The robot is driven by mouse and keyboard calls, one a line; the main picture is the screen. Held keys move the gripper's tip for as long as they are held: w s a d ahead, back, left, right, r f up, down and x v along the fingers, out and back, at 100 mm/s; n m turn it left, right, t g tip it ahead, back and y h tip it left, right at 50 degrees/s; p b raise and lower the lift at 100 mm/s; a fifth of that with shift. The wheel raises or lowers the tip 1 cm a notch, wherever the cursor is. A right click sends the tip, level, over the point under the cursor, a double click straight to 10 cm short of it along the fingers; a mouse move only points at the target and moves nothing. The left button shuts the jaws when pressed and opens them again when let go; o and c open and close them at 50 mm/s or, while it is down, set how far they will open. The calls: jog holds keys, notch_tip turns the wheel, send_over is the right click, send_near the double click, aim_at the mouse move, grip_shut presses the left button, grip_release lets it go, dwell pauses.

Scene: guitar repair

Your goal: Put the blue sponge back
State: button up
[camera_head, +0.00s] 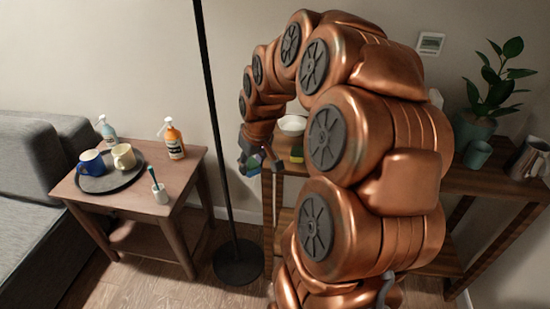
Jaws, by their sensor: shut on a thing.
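My gripper (262,161) is at the end of the copper arm, near the left end of the wooden shelf unit. It is shut on a small blue and teal block (253,164), which looks like the blue sponge. The gripper hides part of the block, and the block is small in the picture. It is held in front of the wall, around the height of the shelf top, apart from the side table. A yellow and green sponge (297,155) lies on the shelf top (480,184), just right of the gripper.
A white bowl (292,125) is behind the yellow sponge. A plant pot (473,127), a cup (477,154) and a metal pitcher (530,158) stand at the shelf's right. A black pole (215,120) rises left of the gripper. The side table (120,207) holds a tray, mugs and bottles.

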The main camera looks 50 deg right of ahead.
jog(key=s+d+f, duration=0.1)
jog(key=s+d, duration=0.2)
jog(key=s, duration=0.2)
jog(key=w+d, duration=0.3)
jog(key=d, duration=0.1)
jog(key=w+d+f+p, duration=0.1)
jog(key=w+d, duration=0.2)
jog(key=d, duration=0.1)
jog(key=w+d, duration=0.4)
jog(key=shift+w+f+p, duration=0.1)
jog(key=shift+f+p, duration=0.15)
jog(key=shift+p, duration=0.15)
jog(key=shift+f+p, duration=0.3)
jog(key=shift+f, duration=1.5)
jog(key=shift+f, duration=0.15)
jog(key=o, duration=1.1)
jog(key=b+v, duration=0.1)
jog(key=v, duration=1.1)
jog(key=shift+r, duration=0.2)
